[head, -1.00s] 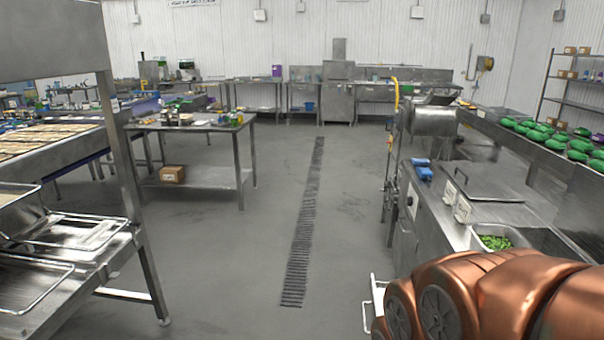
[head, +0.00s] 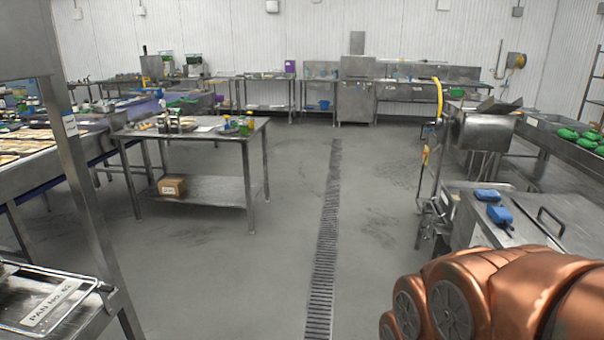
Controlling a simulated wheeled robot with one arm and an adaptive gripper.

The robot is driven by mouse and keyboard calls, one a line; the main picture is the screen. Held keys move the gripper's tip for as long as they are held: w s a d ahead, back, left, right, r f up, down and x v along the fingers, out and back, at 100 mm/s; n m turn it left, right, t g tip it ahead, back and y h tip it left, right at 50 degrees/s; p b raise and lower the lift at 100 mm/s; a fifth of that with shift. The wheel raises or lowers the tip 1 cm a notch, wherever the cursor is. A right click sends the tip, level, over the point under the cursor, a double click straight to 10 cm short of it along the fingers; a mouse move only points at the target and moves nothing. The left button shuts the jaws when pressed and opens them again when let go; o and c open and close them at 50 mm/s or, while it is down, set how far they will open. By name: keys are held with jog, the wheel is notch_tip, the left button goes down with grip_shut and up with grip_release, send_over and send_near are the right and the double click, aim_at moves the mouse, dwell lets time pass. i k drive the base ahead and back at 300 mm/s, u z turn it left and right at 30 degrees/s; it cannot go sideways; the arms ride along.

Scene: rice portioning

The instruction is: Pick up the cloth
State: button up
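I cannot make out a cloth for certain. Two small blue items (head: 487,195) (head: 499,215) lie on the steel counter at the right; they are too small to tell if either is cloth. A blue thing (head: 323,105) also shows on the lower shelf of the back counter, too far away to identify. My copper-coloured arm fills the lower right corner, in front of the counter. My gripper is out of the picture, so its state and anything in it are hidden.
A steel table (head: 190,133) with bottles and containers stands at left centre, a cardboard box (head: 172,186) on its lower shelf. A rack with a tray (head: 45,302) is close at left. The steel counter (head: 570,215) borders the right. The floor along the drain (head: 325,240) is clear.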

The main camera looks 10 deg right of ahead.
aim_at(492, 194)
jog(key=i, duration=2.65)
jog(key=z, duration=3.1)
jog(key=i, duration=1.25)
jog(key=u, duration=1.85)
